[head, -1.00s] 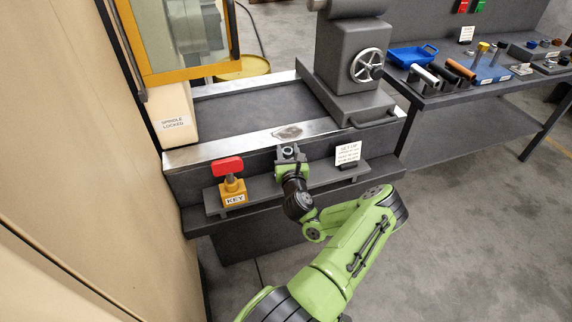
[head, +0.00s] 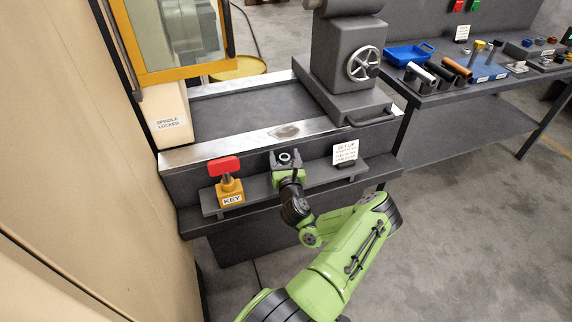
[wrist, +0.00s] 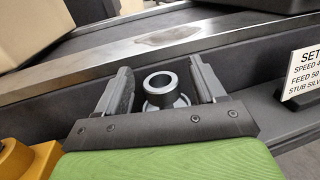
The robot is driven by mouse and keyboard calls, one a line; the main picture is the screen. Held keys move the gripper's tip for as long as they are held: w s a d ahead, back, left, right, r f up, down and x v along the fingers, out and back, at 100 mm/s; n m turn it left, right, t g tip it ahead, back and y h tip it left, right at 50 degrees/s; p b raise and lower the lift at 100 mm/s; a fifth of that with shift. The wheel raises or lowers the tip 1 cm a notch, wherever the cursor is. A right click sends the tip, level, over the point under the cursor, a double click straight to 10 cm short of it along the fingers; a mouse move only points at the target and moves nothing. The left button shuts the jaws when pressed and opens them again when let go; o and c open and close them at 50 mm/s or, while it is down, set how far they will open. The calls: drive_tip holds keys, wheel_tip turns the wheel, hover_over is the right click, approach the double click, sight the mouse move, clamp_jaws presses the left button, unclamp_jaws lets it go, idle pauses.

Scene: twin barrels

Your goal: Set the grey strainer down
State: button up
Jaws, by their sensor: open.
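The grey strainer (wrist: 161,97) shows in the wrist view as a short upright cylinder with a ring-shaped top, a dark hole and a wider base. It also shows small in the head view (head: 285,158), on or just over the grey shelf (head: 318,178) at the front of the machine. My gripper (wrist: 160,70) is open, one finger on each side of the strainer. Gaps show between the strainer and both fingers. The gripper's palm hides the front lower part of its base, so its contact with the shelf is not clear.
A yellow KEY block (head: 230,193) with a red handle stands left on the shelf. A white setup card (head: 345,153) stands right. The machine bed's metal rail (head: 240,143) runs behind. A bench (head: 440,94) with tools stands at right.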

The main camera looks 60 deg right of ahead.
drive_tip(key=p+v, duration=0.2)
drive_tip(key=v, duration=1)
